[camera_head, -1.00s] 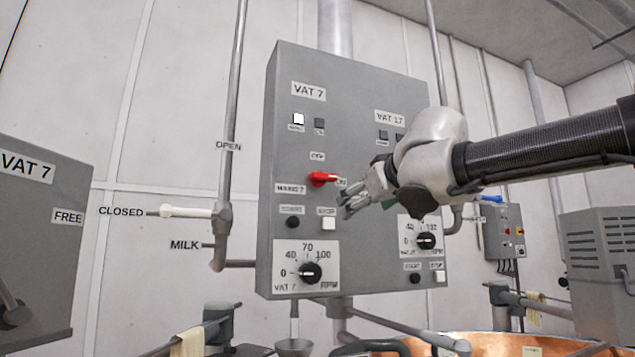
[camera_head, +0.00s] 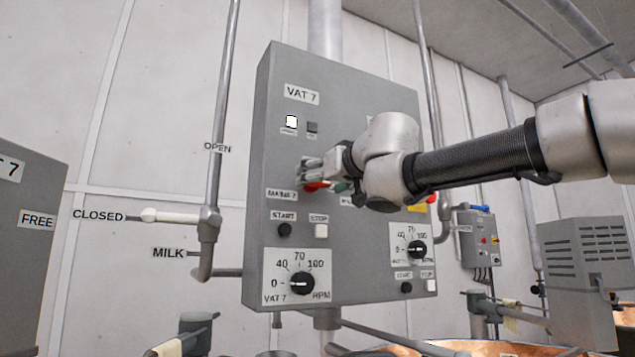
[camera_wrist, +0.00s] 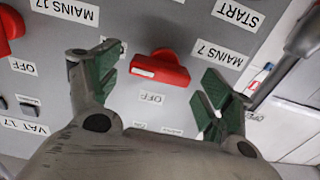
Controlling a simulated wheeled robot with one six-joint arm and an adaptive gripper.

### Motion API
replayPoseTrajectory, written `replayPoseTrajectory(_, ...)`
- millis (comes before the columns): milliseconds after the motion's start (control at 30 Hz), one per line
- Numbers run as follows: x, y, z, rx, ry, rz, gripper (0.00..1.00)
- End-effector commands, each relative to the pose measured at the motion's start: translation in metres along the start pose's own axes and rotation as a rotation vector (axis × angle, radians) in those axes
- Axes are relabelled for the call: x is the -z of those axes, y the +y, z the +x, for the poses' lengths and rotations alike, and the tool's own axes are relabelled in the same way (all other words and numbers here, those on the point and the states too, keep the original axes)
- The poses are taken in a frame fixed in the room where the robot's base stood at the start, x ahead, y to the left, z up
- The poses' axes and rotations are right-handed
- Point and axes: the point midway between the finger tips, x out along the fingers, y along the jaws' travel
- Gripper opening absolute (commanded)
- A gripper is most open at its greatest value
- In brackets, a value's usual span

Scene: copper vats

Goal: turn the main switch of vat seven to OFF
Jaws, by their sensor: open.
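The grey vat panel (camera_head: 345,255) carries a VAT 7 label at its upper left. The red MAINS 7 switch (camera_head: 316,187) is partly hidden by my gripper (camera_head: 312,174) in the head view. In the wrist view the red switch (camera_wrist: 161,68) lies crosswise, with its handle end toward the left, and the OFF label (camera_wrist: 152,97) is just below it. The MAINS 7 label (camera_wrist: 219,55) is to its right. My gripper (camera_wrist: 162,85) is open, with green-padded fingers on either side of the switch and gaps showing. An ON label is not visible.
START (camera_head: 284,229) and STOP (camera_head: 321,231) buttons and the RPM dial (camera_head: 302,283) are below the switch. Another red switch (camera_wrist: 10,25), beside MAINS 17, is at the wrist view's left edge. A pipe with a white valve lever (camera_head: 172,216) stands left of the panel.

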Motion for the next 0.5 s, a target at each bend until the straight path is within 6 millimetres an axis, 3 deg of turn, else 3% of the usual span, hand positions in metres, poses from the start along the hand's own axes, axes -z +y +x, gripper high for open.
replayPoseTrajectory(200, 0.000, 0.000, 0.019, -0.001, 0.000, 0.001, 0.80)
replayPoseTrajectory(467, 0.000, 0.000, 0.021, 0.000, 0.000, 0.000, 0.80)
replayPoseTrajectory(500, 0.000, 0.000, 0.021, 0.000, 0.000, 0.000, 0.73)
